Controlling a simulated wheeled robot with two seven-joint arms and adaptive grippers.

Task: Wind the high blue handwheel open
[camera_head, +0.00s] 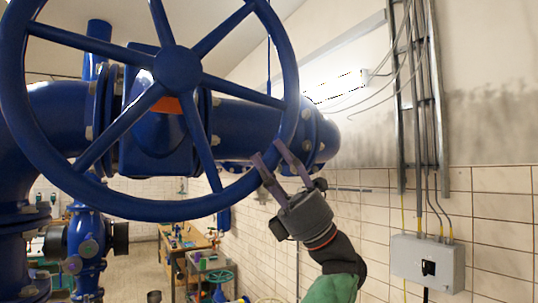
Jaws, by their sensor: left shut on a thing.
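The high blue handwheel (177,69) fills the upper left of the head view, with its hub, spokes and thick rim facing me. Its top edge runs out of the frame. My left gripper (267,151) is at the lower right part of the rim. Its two fingers lie on either side of the rim and are shut on it. My right gripper is not in view.
Blue pipework (250,122) with bolted flanges stands behind the wheel. A grey wall box (428,262) and vertical conduits (420,90) are on the tiled wall at right. A workbench (190,240) stands low in the background.

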